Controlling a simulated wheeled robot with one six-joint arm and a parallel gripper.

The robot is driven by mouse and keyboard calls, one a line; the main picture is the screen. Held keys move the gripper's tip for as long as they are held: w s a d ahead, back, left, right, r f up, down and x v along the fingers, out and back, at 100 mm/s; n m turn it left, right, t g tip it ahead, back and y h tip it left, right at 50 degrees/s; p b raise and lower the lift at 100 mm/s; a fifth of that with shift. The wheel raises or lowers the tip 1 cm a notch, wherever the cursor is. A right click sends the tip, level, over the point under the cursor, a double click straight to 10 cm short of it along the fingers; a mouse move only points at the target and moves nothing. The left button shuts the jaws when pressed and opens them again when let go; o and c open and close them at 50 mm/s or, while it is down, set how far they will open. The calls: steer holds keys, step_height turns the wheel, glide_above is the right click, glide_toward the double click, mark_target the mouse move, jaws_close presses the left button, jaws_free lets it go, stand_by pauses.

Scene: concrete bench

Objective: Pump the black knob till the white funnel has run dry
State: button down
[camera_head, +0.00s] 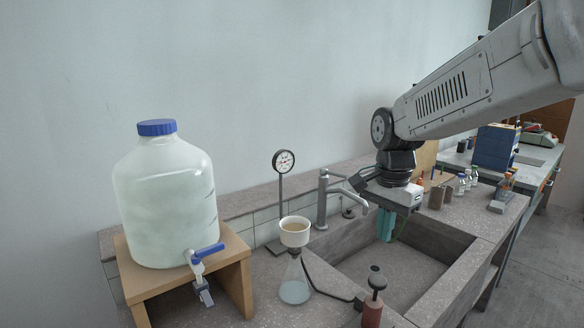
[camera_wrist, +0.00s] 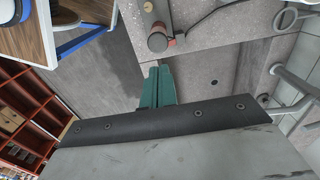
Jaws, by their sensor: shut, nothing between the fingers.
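The white funnel (camera_head: 295,233) sits upright on a conical flask (camera_head: 294,284), with tan liquid showing inside it. The flask holds pale liquid at its bottom. The black knob (camera_head: 377,281) stands above a red pump body (camera_head: 371,314) at the front edge of the sink, and a dark hose runs between flask and pump. The knob also shows in the wrist view (camera_wrist: 157,42). My gripper (camera_head: 386,228) has teal fingers, shut and empty, over the sink, behind the knob and apart from it. The fingers also show in the wrist view (camera_wrist: 157,88).
A grey tap (camera_head: 322,200) rises behind the sink (camera_head: 345,240). A round gauge (camera_head: 283,161) stands behind the funnel. A large white jug (camera_head: 166,205) with a blue cap sits on a wooden stand (camera_head: 242,285) at left. Small bottles (camera_head: 468,181) stand at right.

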mark_target(379, 282)
steer(key=r, duration=0.2)
steer(key=s+r, duration=0.1)
steer(key=r, duration=0.1)
steer(key=shift+f, duration=0.1)
step_height(379, 282, down, 14)
steer(key=shift+w, duration=0.1)
stand_by(0.5)
steer(key=shift+f, duration=2.05)
